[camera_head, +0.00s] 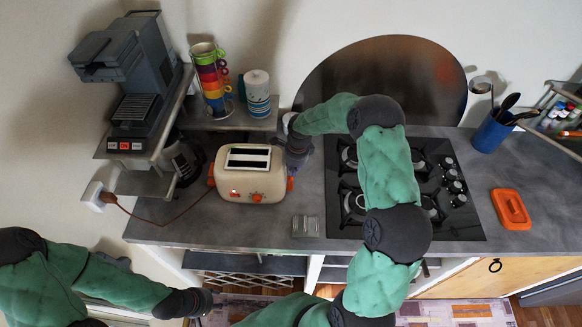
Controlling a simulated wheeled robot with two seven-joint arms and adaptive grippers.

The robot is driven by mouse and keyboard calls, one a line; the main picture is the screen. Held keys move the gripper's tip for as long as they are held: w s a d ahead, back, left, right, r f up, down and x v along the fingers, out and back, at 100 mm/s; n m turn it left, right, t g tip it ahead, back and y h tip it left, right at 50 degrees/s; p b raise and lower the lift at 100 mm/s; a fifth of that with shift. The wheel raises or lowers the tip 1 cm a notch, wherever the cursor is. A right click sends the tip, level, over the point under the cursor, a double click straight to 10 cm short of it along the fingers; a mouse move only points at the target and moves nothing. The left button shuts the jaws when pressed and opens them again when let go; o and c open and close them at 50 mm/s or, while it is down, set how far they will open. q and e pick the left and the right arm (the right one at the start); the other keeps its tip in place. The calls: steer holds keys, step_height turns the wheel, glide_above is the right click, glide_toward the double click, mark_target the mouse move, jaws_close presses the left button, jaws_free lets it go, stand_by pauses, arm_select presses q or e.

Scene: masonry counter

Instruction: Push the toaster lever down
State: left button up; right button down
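A cream toaster (248,188) with two slots on top and orange knobs on its front stands upright on the left part of the counter. An orange lever (290,184) sticks out at its right side. Another orange piece (211,174) shows at its left side. My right gripper (297,150) is at the toaster's right rear, just above and behind the right lever. Whether it touches the toaster or lever I cannot tell, and its fingers are not clear. My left gripper (200,302) is low in front of the counter, away from the toaster; its fingers are too dark to read.
A small glass dish (305,226) sits in front. My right arm spans the black cooktop (450,222). The counter left front is clear except for the toaster cord.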

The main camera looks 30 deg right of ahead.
steer(key=shift+s+d+r, duration=0.3)
steer(key=shift+s+d, duration=0.1)
steer(key=shift+d, duration=0.25)
steer(key=shift+s+d+r, duration=0.3)
steer(key=shift+s+d, duration=0.1)
steer(key=shift+d, duration=0.2)
step_height(320, 180, up, 12)
steer(key=d, duration=0.1)
steer(key=shift+s, duration=0.3)
